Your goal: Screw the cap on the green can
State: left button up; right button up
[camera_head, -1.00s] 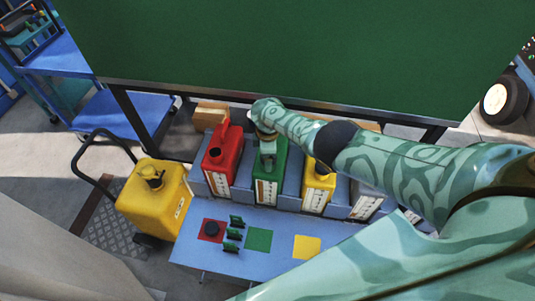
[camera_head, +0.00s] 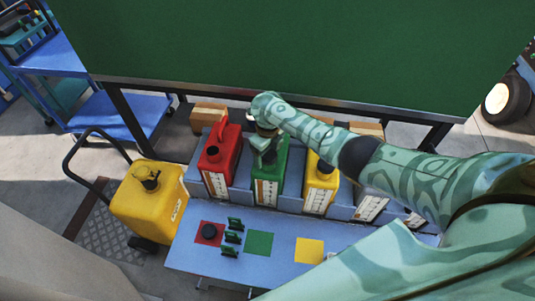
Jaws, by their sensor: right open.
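The green can (camera_head: 269,187) stands upright in the rack between the red can and a yellow can, with a white label strip on its front. My right gripper (camera_head: 265,151) is open at the top of the green can, reaching down from above. The can's mouth is hidden behind the gripper, so I cannot tell whether a cap sits there. The green square (camera_head: 259,243) on the blue table is bare. My left gripper is not in view.
The red can (camera_head: 218,160) and yellow can (camera_head: 319,187) stand close on either side. On the blue table (camera_head: 200,262) are a black cap (camera_head: 209,231) on a red square, small dark green pieces (camera_head: 233,237) and a bare yellow square (camera_head: 309,250). A yellow wheeled tank (camera_head: 150,205) stands left.

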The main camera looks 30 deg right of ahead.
jog(key=shift+n, duration=0.3)
jog(key=c, duration=1.2)
jog(key=shift+o, duration=0.2)
jog(key=shift+r+m+p, duration=0.25)
jog(key=shift+m+p, duration=0.25)
jog(key=shift+m, duration=0.2)
jog(key=m+p, duration=0.1)
jog(key=m, duration=0.4)
jog(key=shift+r+p, duration=0.1)
jog(key=shift+p, duration=0.3)
jog(key=m, duration=0.2)
jog(key=shift+m+p, duration=0.3)
jog(key=o, duration=1)
jog(key=shift+f, duration=0.35)
jog(key=shift+r, duration=0.1)
notch_tip(320, 180, up, 8)
jog(key=p, duration=0.6)
jog(key=shift+p, duration=0.35)
